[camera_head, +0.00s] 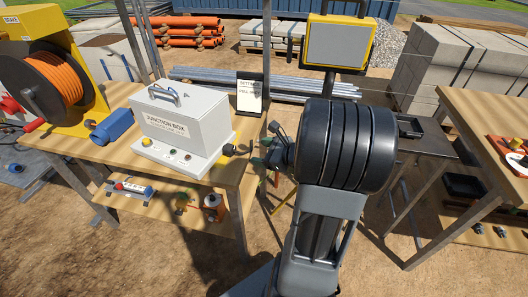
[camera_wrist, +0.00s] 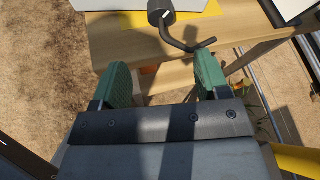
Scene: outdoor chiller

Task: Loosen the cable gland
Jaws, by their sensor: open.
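The grey junction box (camera_head: 183,120) stands on a wooden table, with a carry handle on its lid. The cable gland (camera_head: 229,149) is a small dark fitting at the right end of the box. In the wrist view the gland (camera_wrist: 160,12) is a black round body with a bent black cable (camera_wrist: 180,43) coming out of it. My gripper (camera_head: 263,152) is just right of the gland, partly hidden by my arm. In the wrist view its green fingers (camera_wrist: 162,65) are spread apart and empty. The gland is beyond the fingertips, not between them.
An orange cable reel (camera_head: 57,80) and a blue connector (camera_head: 112,126) stand left of the box. A settings sign (camera_head: 250,96) stands behind it. A lower shelf (camera_head: 155,205) holds small items. A second wooden table (camera_head: 490,115) is at the right.

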